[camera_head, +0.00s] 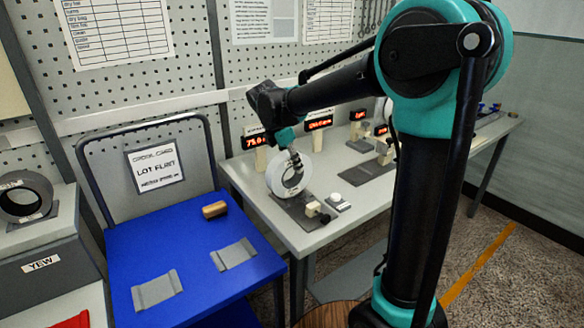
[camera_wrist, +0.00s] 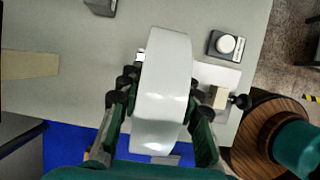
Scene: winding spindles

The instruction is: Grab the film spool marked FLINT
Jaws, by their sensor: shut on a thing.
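A white ring-shaped film spool (camera_head: 276,179) stands upright at the front winding station on the grey bench. My gripper (camera_head: 291,158) reaches down to its upper part from above. In the wrist view the white spool (camera_wrist: 162,95) fills the space between the two fingers, and my gripper (camera_wrist: 160,100) is shut on it across its width. No FLINT mark can be read on the spool itself. A sign reading LOT FLINT (camera_head: 155,168) hangs on the blue cart's back frame. Whether the spool still touches its station is unclear.
The blue cart (camera_head: 190,285) holds two grey cradles (camera_head: 157,289) and a small wooden piece (camera_head: 214,209). A grey spool (camera_head: 25,196) sits on a box labelled YEW (camera_head: 41,263) at left. The bench (camera_head: 262,200) bears a white knob (camera_head: 336,197) and red displays (camera_head: 319,123).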

